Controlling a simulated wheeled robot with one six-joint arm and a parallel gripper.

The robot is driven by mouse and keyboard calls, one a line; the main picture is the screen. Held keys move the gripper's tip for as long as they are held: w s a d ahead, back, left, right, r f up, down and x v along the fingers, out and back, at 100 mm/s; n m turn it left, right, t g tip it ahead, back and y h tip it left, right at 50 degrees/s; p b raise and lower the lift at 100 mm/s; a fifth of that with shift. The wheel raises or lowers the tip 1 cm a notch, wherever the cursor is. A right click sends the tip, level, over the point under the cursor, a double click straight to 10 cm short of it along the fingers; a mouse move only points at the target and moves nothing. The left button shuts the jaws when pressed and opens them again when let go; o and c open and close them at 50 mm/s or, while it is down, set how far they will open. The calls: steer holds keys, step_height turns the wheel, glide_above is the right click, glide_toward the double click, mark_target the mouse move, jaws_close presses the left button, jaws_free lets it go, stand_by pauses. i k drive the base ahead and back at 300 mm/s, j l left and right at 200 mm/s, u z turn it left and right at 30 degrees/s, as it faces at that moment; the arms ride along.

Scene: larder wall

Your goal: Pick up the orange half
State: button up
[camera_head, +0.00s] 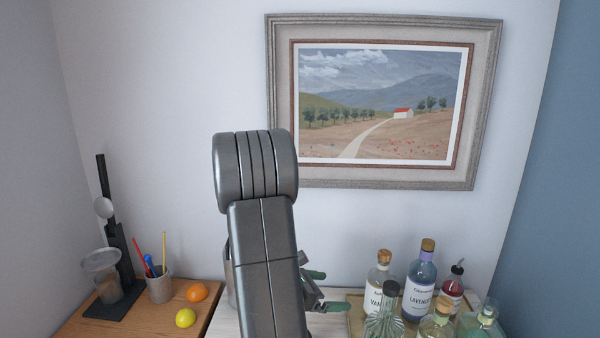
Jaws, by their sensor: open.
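An orange fruit (197,292) lies on the wooden surface (80,325) at the lower left; it is small here, and I cannot tell whether it is a half or whole. A yellow lemon-like fruit (185,318) lies just in front of it. My gripper (325,291), with green fingertips, shows at the right of my arm, low in the view. It is open, with nothing seen between the fingers. It is well to the right of the orange fruit and apart from it. My arm hides part of the gripper and the middle of the surface.
A pencil cup (159,288) and a dark stand with a glass jar (108,290) are left of the fruit. Several bottles (419,285) crowd a tray at the right. A framed painting (384,103) hangs on the wall behind.

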mark_target(197, 291)
steer(key=k+j, duration=0.1)
steer(key=j, duration=0.65)
steer(key=k+j, duration=0.15)
steer(key=j, duration=0.2)
steer(key=k+j, duration=0.1)
steer(key=j, duration=0.3)
steer(key=i+z, duration=0.05)
